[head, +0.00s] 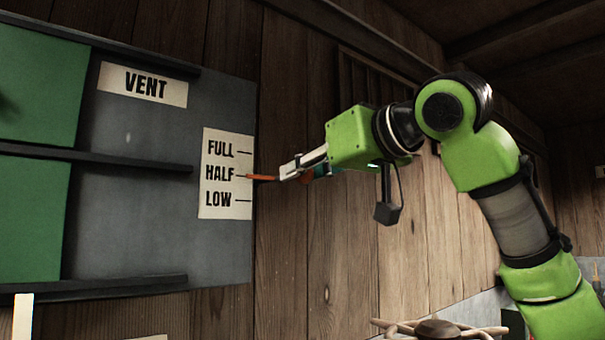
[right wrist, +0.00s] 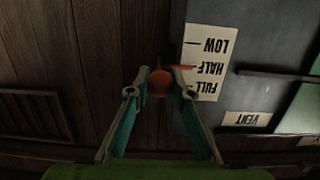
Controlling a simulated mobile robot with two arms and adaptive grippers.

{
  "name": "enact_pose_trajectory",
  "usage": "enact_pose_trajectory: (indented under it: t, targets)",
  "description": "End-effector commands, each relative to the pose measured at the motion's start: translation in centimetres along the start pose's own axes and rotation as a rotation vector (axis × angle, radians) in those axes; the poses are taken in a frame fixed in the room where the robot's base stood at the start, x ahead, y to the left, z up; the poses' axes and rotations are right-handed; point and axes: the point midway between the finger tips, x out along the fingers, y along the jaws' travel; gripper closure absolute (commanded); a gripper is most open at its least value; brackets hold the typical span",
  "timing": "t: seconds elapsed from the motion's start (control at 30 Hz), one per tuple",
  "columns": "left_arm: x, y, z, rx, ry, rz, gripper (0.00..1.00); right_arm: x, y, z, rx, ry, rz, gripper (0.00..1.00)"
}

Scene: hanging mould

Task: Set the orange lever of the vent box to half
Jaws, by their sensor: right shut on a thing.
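The grey vent box (head: 130,165) hangs on the plank wall, with a VENT label (head: 142,84) and a scale plate (head: 227,173) reading FULL, HALF and LOW. The orange lever (head: 262,178) points left at the HALF mark. In the right wrist view the lever's round orange end (right wrist: 161,83) sits between the fingertips, and its pointer lies by the HALF line. My right gripper (head: 287,172) is shut on the lever at the box's right edge; it also shows in the right wrist view (right wrist: 160,78). My left gripper is not seen.
Green panels (head: 35,90) and dark ledges (head: 95,157) cover the left of the box. The plank wall (head: 290,250) is bare below my right gripper. A wheel-like object with a brown hub (head: 438,328) stands at the bottom.

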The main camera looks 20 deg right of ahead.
Motion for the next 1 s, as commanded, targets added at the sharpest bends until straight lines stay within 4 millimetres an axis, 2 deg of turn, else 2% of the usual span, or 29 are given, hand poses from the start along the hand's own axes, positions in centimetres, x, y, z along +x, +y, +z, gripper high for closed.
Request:
enact_pose_trajectory:
  t: [0.03,0.37,0.4,0.47,0.83,1.0]
  targets:
    - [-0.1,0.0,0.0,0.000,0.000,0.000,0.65,-0.2,0.1,-0.5,0.001,0.011,0.000,1.00]
    - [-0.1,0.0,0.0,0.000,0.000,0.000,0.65,-0.2,0.1,-0.5,0.001,0.011,0.001,1.00]
    - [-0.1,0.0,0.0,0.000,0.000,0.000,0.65,-0.2,0.1,-0.5,0.001,0.011,0.000,0.74]
    - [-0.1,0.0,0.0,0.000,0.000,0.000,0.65,-0.2,0.0,-0.4,0.001,0.010,0.000,0.62]
    - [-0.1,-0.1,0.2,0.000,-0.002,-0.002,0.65,-0.3,0.0,-0.2,0.000,0.004,0.000,0.62]
    - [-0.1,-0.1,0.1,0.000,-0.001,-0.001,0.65,-2.4,0.1,-0.3,-0.001,0.007,0.001,0.62]
